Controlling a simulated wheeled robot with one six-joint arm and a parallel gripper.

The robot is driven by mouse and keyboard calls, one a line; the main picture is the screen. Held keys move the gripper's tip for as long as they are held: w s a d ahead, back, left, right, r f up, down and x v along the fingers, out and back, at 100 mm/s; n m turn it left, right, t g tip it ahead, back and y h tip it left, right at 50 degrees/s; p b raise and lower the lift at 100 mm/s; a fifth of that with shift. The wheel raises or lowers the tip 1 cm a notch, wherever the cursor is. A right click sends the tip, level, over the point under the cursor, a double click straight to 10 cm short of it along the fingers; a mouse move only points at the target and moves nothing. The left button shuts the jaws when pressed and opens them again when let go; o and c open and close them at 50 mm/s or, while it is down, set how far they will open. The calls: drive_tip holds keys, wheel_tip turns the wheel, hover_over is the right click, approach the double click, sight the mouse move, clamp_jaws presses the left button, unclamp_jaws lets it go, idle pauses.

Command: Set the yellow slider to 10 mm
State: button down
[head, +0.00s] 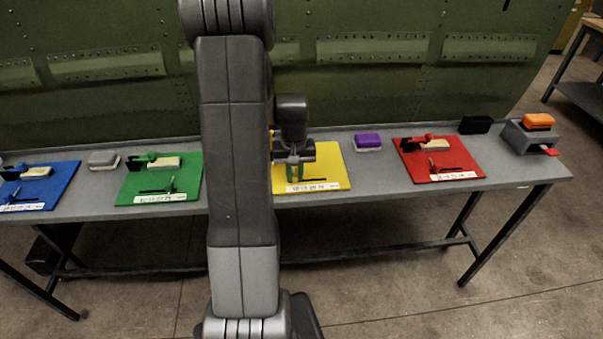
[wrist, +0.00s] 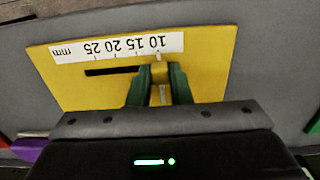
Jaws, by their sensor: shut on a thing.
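The yellow board (head: 335,173) lies on the grey table, and it also fills much of the wrist view (wrist: 75,72). Its white scale strip (wrist: 117,47) reads 10, 15, 20, 25 mm, upside down in the wrist view, with a dark slot below it. My gripper (wrist: 159,73) is shut on the yellow slider (wrist: 158,74) at the 10 end of the slot. The slider stands close to the 10 mark, but its exact reading cannot be told. In the head view my gripper (head: 294,170) is over the board's left part and hides the slider.
A green board (head: 190,182) and a blue board (head: 62,185) lie to the left, a red board (head: 462,163) to the right. A purple block (head: 367,140) sits between the yellow and red boards. A grey holder (head: 522,138) with an orange block (head: 538,120) stands at the right end.

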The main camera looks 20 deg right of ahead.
sight(293, 175)
drive_tip(key=shift+a, duration=0.1)
drive_tip(key=c, duration=1.3)
unclamp_jaws()
drive_tip(key=shift+w+a, duration=0.1)
drive_tip(key=shift+a, duration=0.15)
drive_tip(key=shift+d, duration=0.1)
wheel_tip(293, 175, up, 14)
drive_tip(key=shift+f+b, duration=0.1)
drive_tip(key=shift+b, duration=0.35)
wheel_tip(293, 175, down, 14)
drive_tip(key=shift+r+p, duration=0.15)
drive_tip(key=shift+p, duration=0.3)
drive_tip(key=shift+d, duration=0.35)
